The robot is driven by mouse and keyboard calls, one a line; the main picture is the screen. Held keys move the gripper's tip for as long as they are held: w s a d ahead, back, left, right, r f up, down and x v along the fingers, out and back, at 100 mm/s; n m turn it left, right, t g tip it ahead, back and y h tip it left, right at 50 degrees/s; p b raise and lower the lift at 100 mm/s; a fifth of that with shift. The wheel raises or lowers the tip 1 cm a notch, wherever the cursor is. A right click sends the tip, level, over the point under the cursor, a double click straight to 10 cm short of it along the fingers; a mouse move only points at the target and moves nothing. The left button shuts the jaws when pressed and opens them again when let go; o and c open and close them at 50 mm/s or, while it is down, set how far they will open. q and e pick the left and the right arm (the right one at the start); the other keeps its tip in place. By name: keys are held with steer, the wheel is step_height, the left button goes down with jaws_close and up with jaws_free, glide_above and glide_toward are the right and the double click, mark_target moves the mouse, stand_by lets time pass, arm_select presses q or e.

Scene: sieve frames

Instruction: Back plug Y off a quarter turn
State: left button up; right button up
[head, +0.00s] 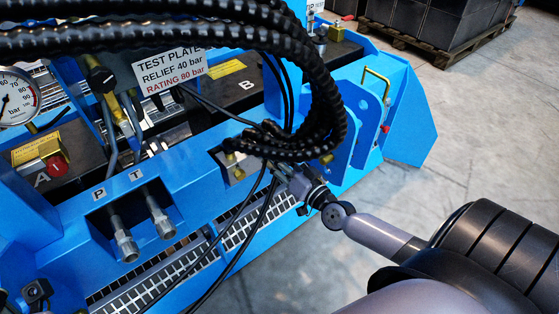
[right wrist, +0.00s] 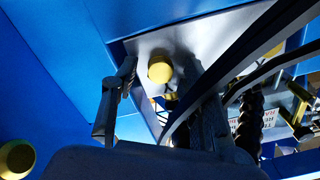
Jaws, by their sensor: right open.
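In the right wrist view a round yellow plug (right wrist: 160,68) stands out from a bare metal plate (right wrist: 205,35). No letter Y is readable on or beside it, so I cannot confirm that it is plug Y. My right gripper (right wrist: 156,75) is open, with one finger on each side of the yellow plug; I cannot tell whether either touches it. In the head view the right gripper (head: 281,170) reaches in from the lower right, under the black hoses, which partly hide its fingers. A metal block (head: 237,170) with small yellow parts sits left of it. My left gripper is not seen.
Thick black corrugated hoses (head: 334,110) loop over the right gripper, and thin black cables hang beside it. Ports P and T (head: 125,240) are on the blue frame (head: 70,230) to the left. Another yellow cap (right wrist: 15,158) shows lower left. Open floor (head: 480,140) lies right.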

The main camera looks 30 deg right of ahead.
steer(key=shift+c, duration=0.6)
jaws_close()
